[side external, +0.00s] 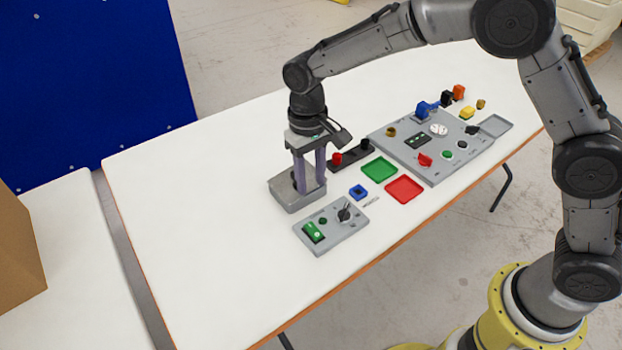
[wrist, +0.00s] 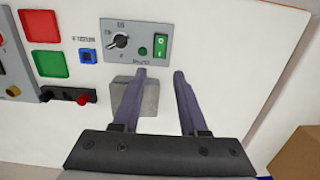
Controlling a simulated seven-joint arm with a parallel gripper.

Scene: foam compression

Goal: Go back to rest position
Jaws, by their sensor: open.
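My gripper (side external: 311,189) is over the grey block-like fixture (side external: 287,197) on the white table, with its two purple fingers pointing down. In the wrist view the fingers of my gripper (wrist: 160,72) are apart, with nothing seen held between them. The grey block (wrist: 124,98) shows behind and beside the left finger there. I cannot tell whether the fingertips touch it.
A grey switch panel (side external: 338,236) stands in front of the block. A blue button box (side external: 358,191), green tray (side external: 379,169), red tray (side external: 404,189) and large control panel (side external: 400,149) lie to the right. The white table (side external: 190,220) is bare on the left.

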